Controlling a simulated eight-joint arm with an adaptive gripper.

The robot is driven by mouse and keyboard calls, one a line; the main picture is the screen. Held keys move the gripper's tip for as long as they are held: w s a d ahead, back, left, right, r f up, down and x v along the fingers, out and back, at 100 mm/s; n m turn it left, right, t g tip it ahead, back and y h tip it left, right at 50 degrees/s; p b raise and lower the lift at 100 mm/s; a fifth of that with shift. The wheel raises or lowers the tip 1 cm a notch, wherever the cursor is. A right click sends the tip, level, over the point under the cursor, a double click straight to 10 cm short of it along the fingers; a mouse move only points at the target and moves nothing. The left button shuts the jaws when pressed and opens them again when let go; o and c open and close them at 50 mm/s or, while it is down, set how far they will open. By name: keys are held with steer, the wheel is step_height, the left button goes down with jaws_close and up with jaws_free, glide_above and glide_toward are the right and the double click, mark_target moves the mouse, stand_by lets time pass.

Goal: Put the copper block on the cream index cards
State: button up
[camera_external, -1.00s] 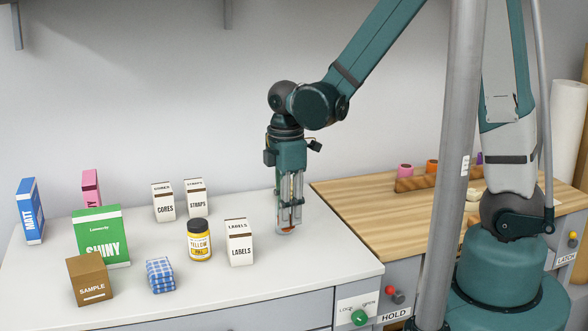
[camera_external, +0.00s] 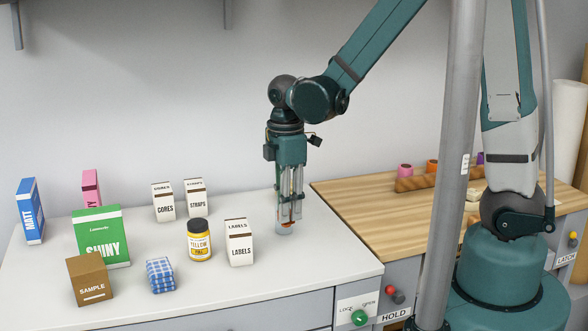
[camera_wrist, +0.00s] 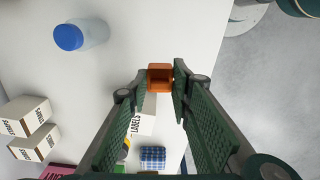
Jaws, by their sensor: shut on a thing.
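The copper block (camera_wrist: 160,77) is held between the fingertips of my gripper (camera_wrist: 160,80) in the wrist view. In the outside view, only a small orange part of the block (camera_external: 286,227) shows at the tips of my gripper (camera_external: 288,222). My gripper points straight down over the right part of the white worktop, to the right of the LABELS box. I cannot tell for sure whether the block clears the surface. I cannot make out the cream index cards with certainty; small pale items (camera_external: 474,194) lie on the wooden bench, partly behind a grey post.
The LABELS box (camera_external: 239,242) and yellow jar (camera_external: 199,240) stand left of my gripper. More boxes and a blue checked block (camera_external: 160,275) stand farther left. A blue-capped bottle (camera_wrist: 80,36) shows in the wrist view. The wooden bench (camera_external: 380,220) is at right, with a grey post (camera_external: 450,200) in front.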

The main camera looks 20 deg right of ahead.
steer(key=shift+w+d, duration=0.1)
steer(key=w+d+r+m+p, duration=0.1)
steer(key=w+d+m, duration=0.2)
steer(key=w+d, duration=0.35)
steer(key=w+d+r+m, duration=0.15)
steer(key=w+d, duration=0.25)
steer(key=d, duration=0.5)
step_height(320, 180, up, 3)
steer(key=m+p, duration=0.4)
steer(key=m, duration=1.1)
glide_above(470, 191)
steer(key=shift+w+d, duration=0.1)
steer(key=shift+d, duration=0.05)
steer(key=shift+f, duration=0.15)
steer(key=shift+f+b, duration=0.45)
steer(key=shift+f, duration=2.35)
steer(key=shift+f, duration=2.1)
